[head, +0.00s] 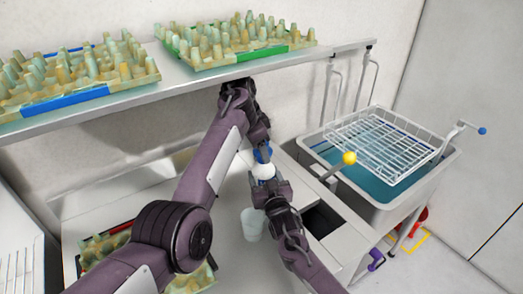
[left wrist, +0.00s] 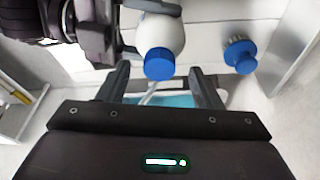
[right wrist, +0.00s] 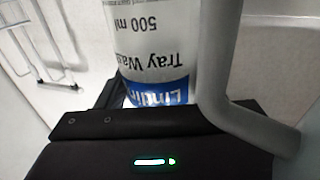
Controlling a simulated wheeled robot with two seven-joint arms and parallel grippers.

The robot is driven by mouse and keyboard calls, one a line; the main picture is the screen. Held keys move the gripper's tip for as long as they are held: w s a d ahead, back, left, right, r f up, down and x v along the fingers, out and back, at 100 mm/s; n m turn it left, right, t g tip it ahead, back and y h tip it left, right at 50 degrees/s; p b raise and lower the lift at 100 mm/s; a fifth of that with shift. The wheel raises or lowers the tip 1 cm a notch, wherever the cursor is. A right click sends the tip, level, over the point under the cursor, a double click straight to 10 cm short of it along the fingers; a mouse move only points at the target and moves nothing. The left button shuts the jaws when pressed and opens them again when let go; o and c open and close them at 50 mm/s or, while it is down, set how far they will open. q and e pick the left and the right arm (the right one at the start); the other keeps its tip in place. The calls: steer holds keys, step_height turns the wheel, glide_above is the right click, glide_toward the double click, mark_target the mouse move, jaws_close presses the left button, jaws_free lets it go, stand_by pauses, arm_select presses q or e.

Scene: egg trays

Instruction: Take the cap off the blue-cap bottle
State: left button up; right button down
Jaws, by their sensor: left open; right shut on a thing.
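The bottle (head: 263,172) is white with a blue cap (head: 263,153) and stands held above the bench in the head view. My right gripper (head: 271,191) is shut around its body. In the right wrist view the bottle (right wrist: 155,45) fills the middle, with a printed "Tray Wash 500 ml" label. In the left wrist view the blue cap (left wrist: 158,64) is still on the bottle and points toward my left gripper (left wrist: 159,73). That gripper is open, its fingers on either side of the cap. Whether they touch it I cannot tell.
Another blue-topped thing (left wrist: 240,55) lies right of the bottle in the left wrist view. A pale cup (head: 252,224) stands on the bench below. A sink with a wire basket (head: 385,145) is at right. Egg trays (head: 240,58) line the shelf (head: 185,90) above.

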arm_select(q)
steer(key=shift+w+d+f, duration=0.1)
steer(key=shift+d+f, duration=0.25)
steer(key=shift+f, duration=0.25)
steer(key=c, duration=1.2)
steer(key=n, duration=0.2)
steer(key=shift+n+t, duration=0.3)
steer(key=n+y, duration=0.1)
steer(key=n, duration=0.3)
steer(key=shift+t, duration=0.4)
steer(key=o, duration=1.1)
